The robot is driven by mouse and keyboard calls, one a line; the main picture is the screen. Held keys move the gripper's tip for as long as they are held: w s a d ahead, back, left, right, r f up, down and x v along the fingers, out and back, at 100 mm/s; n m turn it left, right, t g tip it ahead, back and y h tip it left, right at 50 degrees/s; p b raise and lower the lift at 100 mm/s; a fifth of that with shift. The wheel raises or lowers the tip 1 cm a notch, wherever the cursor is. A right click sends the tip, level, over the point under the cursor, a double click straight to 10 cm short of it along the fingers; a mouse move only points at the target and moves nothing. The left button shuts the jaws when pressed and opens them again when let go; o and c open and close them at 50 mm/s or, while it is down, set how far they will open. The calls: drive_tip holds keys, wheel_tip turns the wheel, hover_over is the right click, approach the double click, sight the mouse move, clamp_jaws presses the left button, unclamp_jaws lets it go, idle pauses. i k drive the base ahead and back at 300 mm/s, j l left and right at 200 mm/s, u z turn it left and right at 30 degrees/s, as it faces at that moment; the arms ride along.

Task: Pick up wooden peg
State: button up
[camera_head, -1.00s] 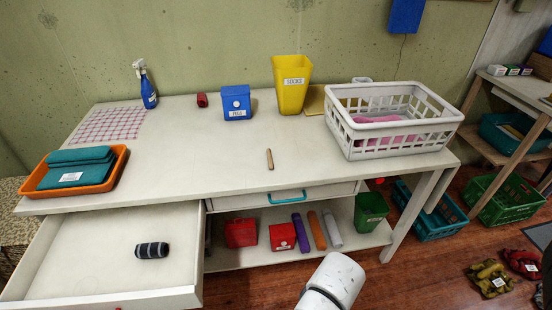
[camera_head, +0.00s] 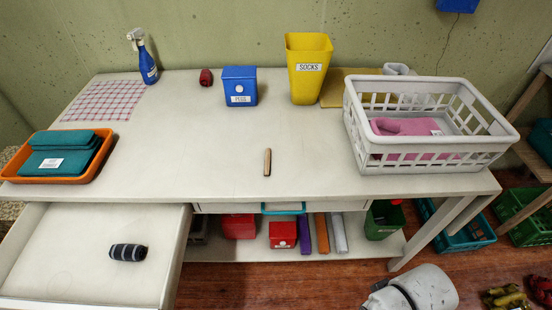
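The wooden peg (camera_head: 267,162) is a small light-brown stick on the white table (camera_head: 220,150), near the middle of its front part. It lies clear of other things, its long side pointing from front to back. A rounded white part of my arm (camera_head: 412,290) shows at the bottom right, over the floor in front of the table. My gripper is not in view.
A white basket (camera_head: 430,165) with pink cloth stands at the table's right. A yellow bin (camera_head: 306,88), blue box (camera_head: 240,87) and spray bottle (camera_head: 146,62) stand at the back. An orange tray (camera_head: 72,178) is at left. An open drawer (camera_head: 80,270) juts out at front left.

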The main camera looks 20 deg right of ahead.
sight(267, 161)
drive_tip(key=u, duration=0.95)
drive_tip(key=l+u, duration=0.3)
drive_tip(key=l, duration=0.35)
drive_tip(key=l+u, duration=0.3)
drive_tip(key=l, duration=0.35)
